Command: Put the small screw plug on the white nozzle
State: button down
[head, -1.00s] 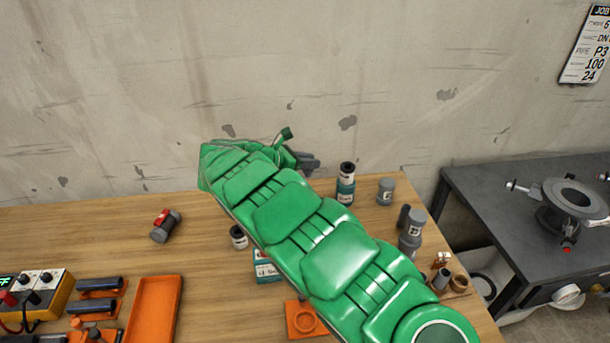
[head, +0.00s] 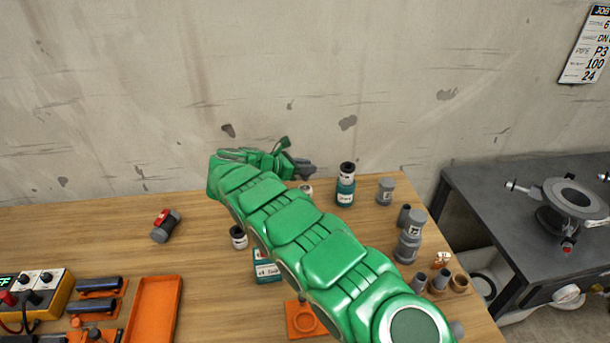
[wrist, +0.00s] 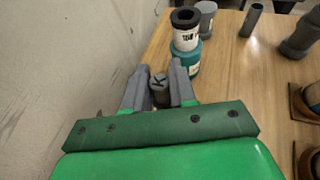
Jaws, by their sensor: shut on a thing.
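My gripper (wrist: 158,84) is shut on a small grey cylindrical piece (wrist: 160,94) with a dark mark on its end, which looks like the small screw plug. In the head view my gripper (head: 304,168) shows as grey fingers at the end of my green arm, by the wall; the held piece cannot be made out there. A teal bottle (head: 345,192) with a white, dark-topped upper part (head: 346,171) stands just right of the gripper. That white part (wrist: 186,38), possibly the white nozzle, also shows in the wrist view, beyond the fingers and apart from the plug.
Grey fittings (head: 386,191) and a taller grey pipe piece (head: 410,240) stand at the right. The concrete wall is close behind the gripper. The wood table's left middle is mostly clear.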

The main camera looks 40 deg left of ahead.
jog(key=shift+w+a+f, duration=0.2)
jog(key=shift+f, duration=1.6)
jog(key=shift+f, duration=0.15)
jog(key=c, duration=0.9)
grip_release()
jog(key=shift+r, duration=0.2)
jog(key=v, duration=1.2)
